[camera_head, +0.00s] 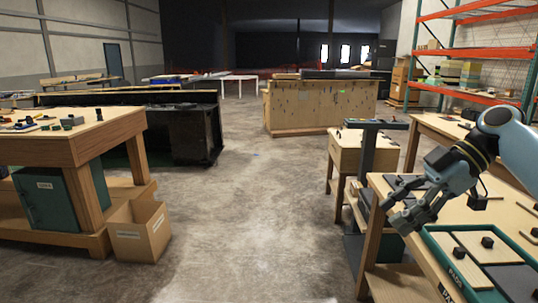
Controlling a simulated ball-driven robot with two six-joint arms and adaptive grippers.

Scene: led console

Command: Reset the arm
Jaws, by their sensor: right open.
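My right arm (470,150) comes in from the right edge, light blue with a dark band. My right gripper (402,213) hangs over the near workbench (375,185) at the right, its fingers apart and nothing seen between them. It is just left of and above a green-edged console panel (436,252) with black knobs and dark plates. Lettering reading "PADS" shows on the panel's front edge. My left gripper is not in view.
A wooden workbench (100,140) with small parts stands at the left, with an open cardboard box (139,238) beside it. A small wooden table (362,155) stands beyond the right bench. Orange-beamed shelving (470,97) rises behind. The concrete floor (255,210) between is clear.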

